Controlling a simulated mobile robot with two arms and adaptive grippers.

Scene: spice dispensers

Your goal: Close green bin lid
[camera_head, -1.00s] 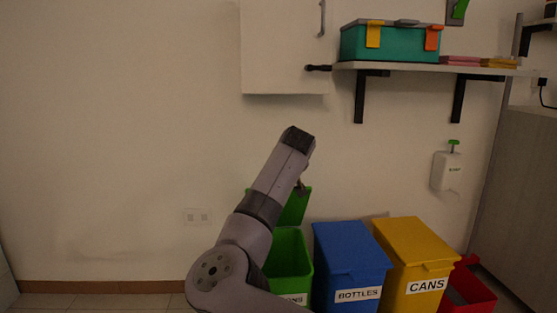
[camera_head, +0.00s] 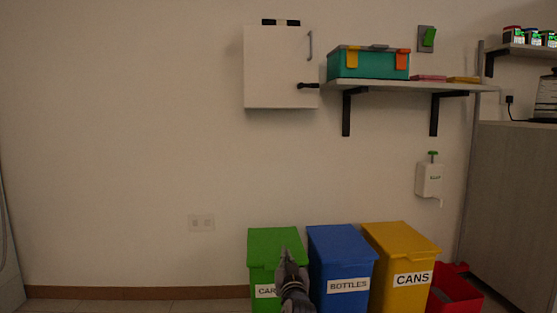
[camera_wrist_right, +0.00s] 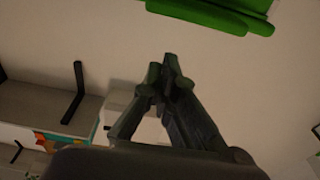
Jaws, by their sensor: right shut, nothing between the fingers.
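The green bin (camera_head: 262,275) stands at the left end of a row of bins in the head view. Its green lid (camera_head: 268,238) lies flat across the top and looks shut. My right gripper (camera_head: 288,258) points up in front of the bin's right part, hiding some of its front and label. In the right wrist view the gripper (camera_wrist_right: 170,60) is shut and empty. A green edge (camera_wrist_right: 215,12), likely of the bin or its lid, shows beyond the fingertips, apart from them in the picture. My left gripper is not in view.
A blue bottles bin (camera_head: 341,250) and a yellow cans bin (camera_head: 400,245) stand to the right, both with lids down. A red open bin (camera_head: 455,290) is beyond them. A shelf (camera_head: 400,86) and a white cabinet (camera_head: 275,70) hang above. The left side is clear.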

